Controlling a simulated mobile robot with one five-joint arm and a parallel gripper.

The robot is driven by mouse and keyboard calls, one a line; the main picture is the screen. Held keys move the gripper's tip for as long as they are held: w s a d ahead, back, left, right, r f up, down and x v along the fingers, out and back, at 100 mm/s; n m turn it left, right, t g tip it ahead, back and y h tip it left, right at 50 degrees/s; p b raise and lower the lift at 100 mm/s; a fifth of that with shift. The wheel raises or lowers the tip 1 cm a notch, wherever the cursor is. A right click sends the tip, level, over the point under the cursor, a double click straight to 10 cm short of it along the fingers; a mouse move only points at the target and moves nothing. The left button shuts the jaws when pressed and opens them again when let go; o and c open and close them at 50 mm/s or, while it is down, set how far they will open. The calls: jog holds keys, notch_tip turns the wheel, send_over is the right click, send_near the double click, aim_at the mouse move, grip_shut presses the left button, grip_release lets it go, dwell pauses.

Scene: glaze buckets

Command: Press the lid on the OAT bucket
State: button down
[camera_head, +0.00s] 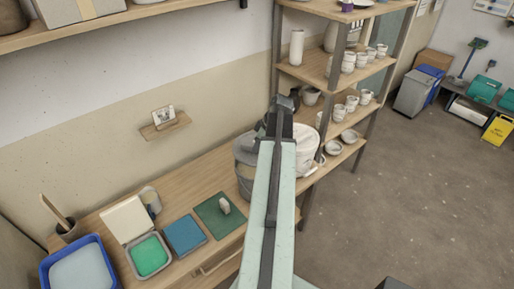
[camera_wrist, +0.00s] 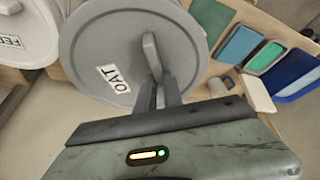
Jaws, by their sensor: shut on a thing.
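My gripper (camera_wrist: 159,90) is shut on the upright grey handle (camera_wrist: 152,55) of a round grey lid (camera_wrist: 88,42) labelled OAT in the wrist view. The lid lies over the mouth of a grey bucket, whose lighter rim (camera_wrist: 190,38) shows as an arc at its right. I cannot tell whether the lid is seated all round.
A second bucket with a white lid (camera_wrist: 35,25), its label partly cut off, stands beside it. A pottery shelf (camera_head: 318,62) stands behind.

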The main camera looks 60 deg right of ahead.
jog(key=shift+f+b, duration=3.1)
jog(key=shift+f, duration=0.05)
jog(key=shift+w+f+b, duration=0.1)
jog(key=shift+f+b, duration=0.7)
jog(key=c, duration=1.4)
grip_release()
jog(key=shift+o, duration=0.3)
jog(key=o, duration=0.4)
jog(key=shift+r, duration=0.1)
notch_tip(320, 180, up, 7)
jog(key=p, duration=0.7)
jog(key=shift+w, duration=0.1)
